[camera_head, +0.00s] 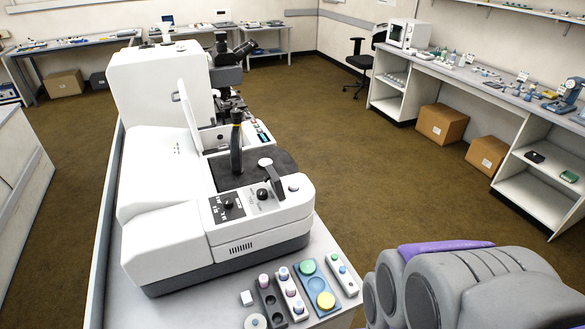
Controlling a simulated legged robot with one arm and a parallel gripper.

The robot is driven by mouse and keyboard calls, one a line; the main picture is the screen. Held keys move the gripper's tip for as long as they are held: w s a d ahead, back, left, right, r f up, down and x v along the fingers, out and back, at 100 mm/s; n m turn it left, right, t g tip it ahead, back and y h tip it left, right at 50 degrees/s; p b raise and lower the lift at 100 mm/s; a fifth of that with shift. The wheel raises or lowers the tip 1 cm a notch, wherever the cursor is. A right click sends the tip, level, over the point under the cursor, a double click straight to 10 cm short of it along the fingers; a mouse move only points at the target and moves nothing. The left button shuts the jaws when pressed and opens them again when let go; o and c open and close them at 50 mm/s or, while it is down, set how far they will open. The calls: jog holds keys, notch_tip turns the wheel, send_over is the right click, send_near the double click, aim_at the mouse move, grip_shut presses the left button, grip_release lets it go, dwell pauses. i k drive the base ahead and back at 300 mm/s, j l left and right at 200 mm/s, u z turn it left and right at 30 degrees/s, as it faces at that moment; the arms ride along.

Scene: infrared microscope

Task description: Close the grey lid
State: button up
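A white infrared microscope (180,190) stands on a grey bench (105,260). A thin light-grey panel, which looks like the lid (189,108), stands up and open near the middle of the microscope, with a small dark handle on its left side. To its right is an open recess (222,137) with small parts and buttons beside it. Only grey and purple links of my arm show at the lower right, apart from the microscope. My gripper is out of the picture.
A dark joystick (237,150) and a lever (272,178) rise from the microscope's front. Eyepieces (232,52) stand behind the lid. Small coloured sample trays (318,285) lie at the bench's near right. The brown floor (370,170) to the right is clear.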

aim_at(275, 181)
jog(key=j+u, duration=0.2)
jog(key=j, duration=0.3)
jog(key=i+l+u, duration=0.5)
jog(key=i+l, duration=0.05)
jog(key=l, duration=0.05)
